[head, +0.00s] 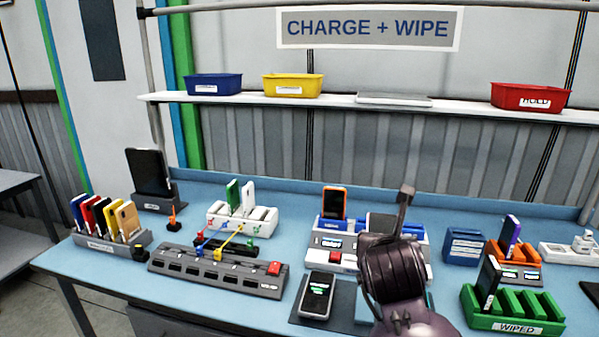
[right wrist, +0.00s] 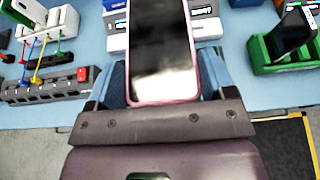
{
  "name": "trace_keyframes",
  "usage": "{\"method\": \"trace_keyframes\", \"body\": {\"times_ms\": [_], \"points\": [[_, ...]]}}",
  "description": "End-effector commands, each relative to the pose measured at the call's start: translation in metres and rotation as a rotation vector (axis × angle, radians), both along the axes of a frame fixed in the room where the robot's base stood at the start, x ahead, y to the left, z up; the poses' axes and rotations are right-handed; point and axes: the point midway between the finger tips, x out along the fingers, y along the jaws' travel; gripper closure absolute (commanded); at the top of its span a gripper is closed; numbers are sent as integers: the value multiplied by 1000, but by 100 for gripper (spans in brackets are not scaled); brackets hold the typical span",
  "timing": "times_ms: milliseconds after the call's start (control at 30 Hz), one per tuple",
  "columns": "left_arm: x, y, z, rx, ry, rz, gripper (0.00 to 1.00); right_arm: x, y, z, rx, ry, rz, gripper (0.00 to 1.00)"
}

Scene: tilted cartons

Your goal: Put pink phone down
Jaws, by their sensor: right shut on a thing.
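The pink phone (right wrist: 163,50) is in the right wrist view, with a pink rim and a dark, glossy screen. My right gripper (right wrist: 162,82) is shut on its near end, with a blue-grey finger on each side. The phone's far end runs past the top of that view. In the head view my right arm's end covers the area in front of the blue-and-white station, and I cannot make out the pink phone there. My left gripper is not in view.
A phone lies on a dark mat (head: 342,309) at the front. The blue-and-white station (head: 330,240) holds an orange phone (head: 334,202). A green WIPED rack (head: 515,320) holds a dark phone at right. A grey strip with a red switch (head: 215,272) is at left.

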Motion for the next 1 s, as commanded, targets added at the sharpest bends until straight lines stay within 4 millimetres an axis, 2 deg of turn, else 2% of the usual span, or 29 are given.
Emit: {"method": "trace_keyframes", "body": {"times_ms": [100,300,467,567,700,767,1000], "points": [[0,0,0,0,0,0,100,-27,-10,15,3,-11,-5,53],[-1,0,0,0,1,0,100,-63,-22,28,10,-31,-9,53],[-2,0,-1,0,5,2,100,-75,-29,25,7,-33,-13,53],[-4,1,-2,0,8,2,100,-75,-29,23,6,-28,-14,53],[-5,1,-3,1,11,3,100,-70,-25,31,12,-43,-9,53],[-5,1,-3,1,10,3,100,-61,-21,29,12,-31,-8,53],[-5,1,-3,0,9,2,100,-9,-3,6,0,0,-1,53]]}}
